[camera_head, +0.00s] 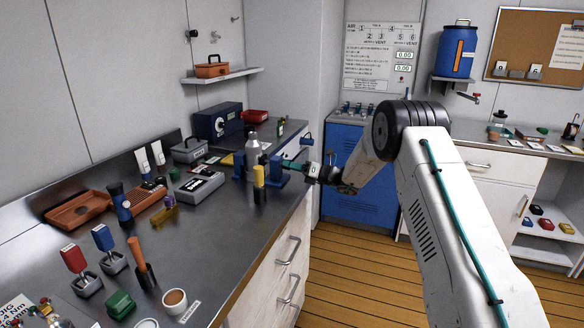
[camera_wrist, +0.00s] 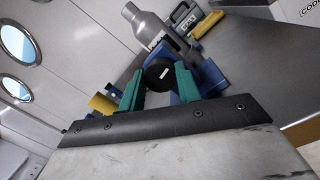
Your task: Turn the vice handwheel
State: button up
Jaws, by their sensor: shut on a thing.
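The blue vice (camera_head: 276,174) stands on the steel bench near its front edge, with a grey bottle (camera_head: 252,150) upright between its jaws or just behind them; I cannot tell which. My gripper (camera_head: 290,165) reaches in from the right at the vice's right end. In the wrist view the black round handwheel (camera_wrist: 158,72) with a small white mark sits between the green fingers of my gripper (camera_wrist: 160,80), which is shut on it. The blue vice body (camera_wrist: 208,76) and the bottle (camera_wrist: 146,27) show behind. In the head view the fingers mostly hide the handwheel.
A yellow and black tool (camera_head: 259,182) stands in front of the vice, close to my gripper. A grey device (camera_head: 199,187) and a grey toolbox (camera_head: 189,150) lie to the left. A blue cabinet (camera_head: 347,188) stands behind my arm. Wooden floor is free right of the bench.

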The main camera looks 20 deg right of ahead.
jog(key=o, duration=1)
jog(key=shift+d, duration=0.25)
jog(key=shift+c, duration=0.2)
jog(key=shift+a, duration=0.15)
jog(key=v, duration=0.7)
jog(key=shift+s+d, duration=0.2)
jog(key=shift+d, duration=0.15)
